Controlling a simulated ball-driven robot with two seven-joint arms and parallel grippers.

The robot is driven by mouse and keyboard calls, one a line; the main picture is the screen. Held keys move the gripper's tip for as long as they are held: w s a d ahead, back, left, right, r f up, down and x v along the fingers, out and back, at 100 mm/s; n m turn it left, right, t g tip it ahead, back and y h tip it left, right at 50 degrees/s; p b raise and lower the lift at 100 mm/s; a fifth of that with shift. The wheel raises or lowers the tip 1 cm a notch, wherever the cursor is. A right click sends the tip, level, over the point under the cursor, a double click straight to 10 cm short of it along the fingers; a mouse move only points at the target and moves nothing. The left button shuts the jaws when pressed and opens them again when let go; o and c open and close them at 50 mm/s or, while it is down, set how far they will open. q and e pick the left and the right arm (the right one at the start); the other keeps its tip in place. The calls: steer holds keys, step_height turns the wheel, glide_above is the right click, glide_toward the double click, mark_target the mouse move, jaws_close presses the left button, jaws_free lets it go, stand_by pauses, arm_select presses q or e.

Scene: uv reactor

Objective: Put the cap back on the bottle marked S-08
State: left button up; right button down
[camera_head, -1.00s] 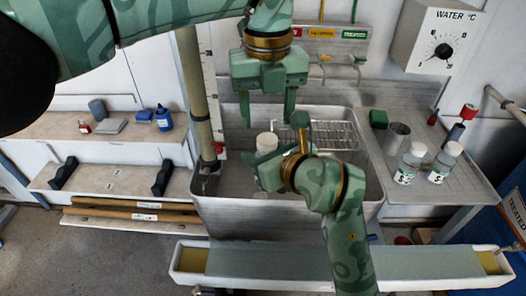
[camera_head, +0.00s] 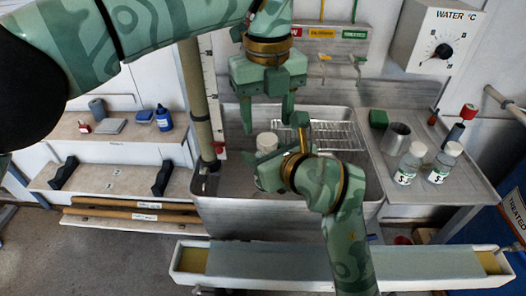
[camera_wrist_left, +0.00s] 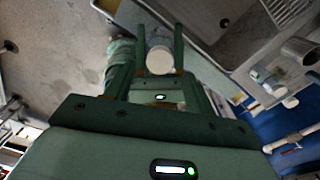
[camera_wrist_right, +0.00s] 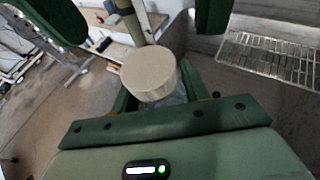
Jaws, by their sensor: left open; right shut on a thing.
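My right gripper (camera_head: 268,160) is shut on a clear bottle (camera_wrist_right: 175,96) over the sink. The bottle's label is not readable. A white cap (camera_head: 266,142) sits at the top of this bottle; whether it is screwed down I cannot tell. The cap also shows in the right wrist view (camera_wrist_right: 150,74) and the left wrist view (camera_wrist_left: 159,60). My left gripper (camera_head: 267,124) is open just above the cap, pointing down, with its fingers apart on either side and nothing between them in the head view.
The steel sink (camera_head: 225,205) lies under both grippers, with a wire rack (camera_head: 335,135) at its back. A vertical pole (camera_head: 198,100) rises left of the sink. A long trough (camera_head: 330,262) runs in front.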

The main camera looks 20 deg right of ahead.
mark_target(268, 138)
arm_select(q)
steer(key=shift+f, duration=1.95)
steer(key=c, duration=1.1)
steer(key=shift+o, duration=0.2)
steer(key=m, duration=0.3)
steer(key=o, duration=1.1)
steer(key=shift+c, duration=0.2)
